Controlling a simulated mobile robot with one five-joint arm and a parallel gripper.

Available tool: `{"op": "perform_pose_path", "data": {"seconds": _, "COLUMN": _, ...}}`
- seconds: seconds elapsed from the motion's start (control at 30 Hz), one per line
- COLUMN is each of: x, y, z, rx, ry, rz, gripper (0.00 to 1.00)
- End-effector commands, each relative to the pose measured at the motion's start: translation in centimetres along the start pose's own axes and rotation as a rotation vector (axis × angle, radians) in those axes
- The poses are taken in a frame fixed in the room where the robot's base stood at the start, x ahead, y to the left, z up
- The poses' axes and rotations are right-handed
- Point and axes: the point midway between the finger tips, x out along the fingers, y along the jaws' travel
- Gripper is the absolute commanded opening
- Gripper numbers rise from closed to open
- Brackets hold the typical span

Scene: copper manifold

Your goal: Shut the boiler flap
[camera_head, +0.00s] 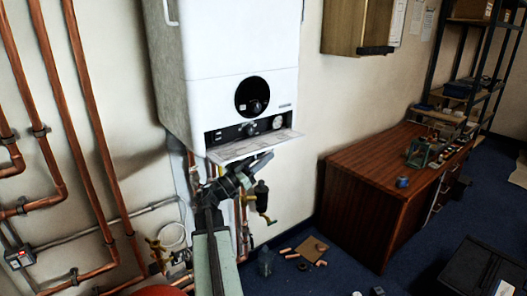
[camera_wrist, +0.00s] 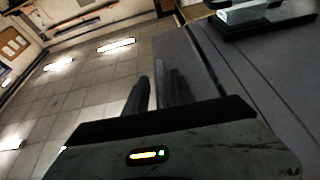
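The white boiler (camera_head: 235,48) hangs on the wall in the head view. Its pale flap (camera_head: 252,147) is open, sticking out nearly level from the boiler's lower edge, below the control panel (camera_head: 245,128). My gripper (camera_head: 268,158) is just beneath the flap, its fingers pointing up and to the right. I cannot tell whether it touches the flap. In the wrist view the two dark fingers of my gripper (camera_wrist: 155,80) lie close together with nothing seen between them. A grey surface beside them (camera_wrist: 235,85) is too unclear to name.
Copper pipes (camera_head: 90,120) run up the wall at left. Valves (camera_head: 262,197) and pipework hang below the boiler, close to my arm. A wooden desk (camera_head: 350,210) stands at right. Pipe fittings (camera_head: 308,248) lie on the blue floor. The wrist view shows a tiled ceiling (camera_wrist: 90,85).

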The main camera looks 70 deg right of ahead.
Motion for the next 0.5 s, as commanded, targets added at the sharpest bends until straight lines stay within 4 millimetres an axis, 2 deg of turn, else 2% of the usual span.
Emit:
{"op": "perform_pose_path", "data": {"seconds": 0.1, "x": 0.68, "y": -0.02, "z": -0.03, "rx": 0.000, "ry": 0.000, "rz": -0.001, "gripper": 0.31}}
{"op": "perform_pose_path", "data": {"seconds": 0.3, "x": 0.63, "y": -0.04, "z": 0.04, "rx": 0.000, "ry": 0.000, "rz": -0.002, "gripper": 0.31}}
{"op": "perform_pose_path", "data": {"seconds": 0.33, "x": 0.62, "y": -0.04, "z": 0.03, "rx": 0.000, "ry": 0.000, "rz": -0.002, "gripper": 0.28}}
{"op": "perform_pose_path", "data": {"seconds": 0.43, "x": 0.60, "y": -0.05, "z": 0.03, "rx": 0.000, "ry": 0.000, "rz": -0.002, "gripper": 0.00}}
{"op": "perform_pose_path", "data": {"seconds": 0.5, "x": 0.58, "y": -0.03, "z": 0.03, "rx": 0.001, "ry": 0.000, "rz": -0.002, "gripper": 0.00}}
